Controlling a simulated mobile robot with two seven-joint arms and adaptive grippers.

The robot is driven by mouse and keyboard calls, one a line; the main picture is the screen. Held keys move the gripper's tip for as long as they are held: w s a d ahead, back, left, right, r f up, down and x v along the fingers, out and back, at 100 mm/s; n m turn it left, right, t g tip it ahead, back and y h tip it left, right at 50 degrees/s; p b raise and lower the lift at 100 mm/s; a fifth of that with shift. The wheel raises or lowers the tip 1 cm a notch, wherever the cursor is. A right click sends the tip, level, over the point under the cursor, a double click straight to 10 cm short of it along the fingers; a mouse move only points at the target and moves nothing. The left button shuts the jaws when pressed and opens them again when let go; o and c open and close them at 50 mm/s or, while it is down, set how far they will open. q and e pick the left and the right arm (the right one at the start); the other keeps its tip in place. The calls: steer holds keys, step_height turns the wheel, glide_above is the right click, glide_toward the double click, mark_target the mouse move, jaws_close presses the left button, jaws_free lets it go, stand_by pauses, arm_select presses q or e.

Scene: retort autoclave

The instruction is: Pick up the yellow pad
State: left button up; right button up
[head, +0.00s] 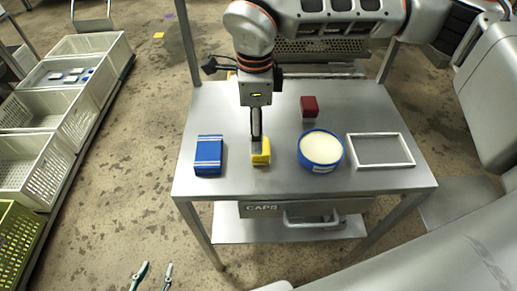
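The yellow pad (261,158) is a small block on the steel table, left of its middle near the front. My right gripper (257,143), on the arm reaching over from the right, points straight down at it. Its finger, seen edge-on, overlaps the pad's top left part. The far finger is hidden, so I cannot tell whether it is closed on the pad. The pad appears to rest on the table. My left gripper (153,274) shows only as two separated fingertips at the bottom edge, open and empty, over the floor.
A blue pack (209,155) lies left of the pad. A blue tub with a pale top (320,149), a red block (309,106) and a white frame (381,150) stand to the right. A drawer marked CAPS (265,209) sits underneath. Crates (27,163) line the left.

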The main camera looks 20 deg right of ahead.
steer(key=f, duration=0.5)
steer(key=shift+s+f, duration=0.2)
steer(key=shift+s, duration=0.15)
steer(key=shift+w+f, duration=0.1)
steer(key=shift+f, duration=0.35)
steer(key=c, duration=1.1)
